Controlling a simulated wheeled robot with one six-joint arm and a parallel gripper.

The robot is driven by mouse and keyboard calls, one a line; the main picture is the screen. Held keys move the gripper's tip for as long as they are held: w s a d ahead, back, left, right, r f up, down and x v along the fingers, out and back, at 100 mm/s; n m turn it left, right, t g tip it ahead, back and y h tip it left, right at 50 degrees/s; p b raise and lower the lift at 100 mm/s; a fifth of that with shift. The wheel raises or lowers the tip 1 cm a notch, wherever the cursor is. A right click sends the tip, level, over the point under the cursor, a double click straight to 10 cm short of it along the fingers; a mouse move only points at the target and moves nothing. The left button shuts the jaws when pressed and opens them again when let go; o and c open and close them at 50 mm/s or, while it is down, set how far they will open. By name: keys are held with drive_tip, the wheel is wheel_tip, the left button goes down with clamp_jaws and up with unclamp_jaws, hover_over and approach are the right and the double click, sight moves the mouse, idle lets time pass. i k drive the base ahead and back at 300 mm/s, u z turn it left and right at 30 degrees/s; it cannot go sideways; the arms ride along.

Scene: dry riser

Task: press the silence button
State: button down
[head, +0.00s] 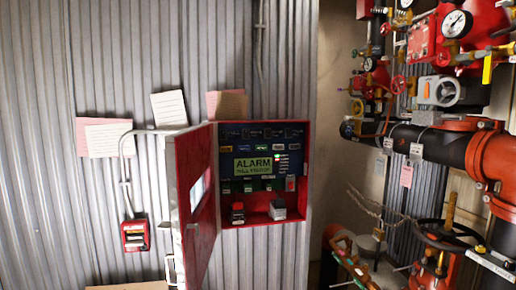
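An open red alarm panel box (308,180) is mounted on the corrugated wall, with its red door (202,235) swung out to the left. Inside is a dark blue face with a green sign (253,167) reading ALARM and a smaller second line. Small labels and button-like parts sit in rows above and below the sign. A column of small lights, one green, is at its right. The labels are too small to read, so I cannot tell which part is the silence button. Two blocky devices (278,209) stand at the box bottom. My gripper is not in view.
A red pull station (135,235) is on the wall left of the door. Papers (107,138) are stuck on the wall. Red valves, gauges (457,24) and a large black pipe (440,146) crowd the right. The door's free edge juts out towards me.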

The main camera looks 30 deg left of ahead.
sight(240, 148)
drive_tip(key=u, duration=0.1)
drive_tip(key=i, duration=1.3)
drive_tip(key=u, duration=3.1)
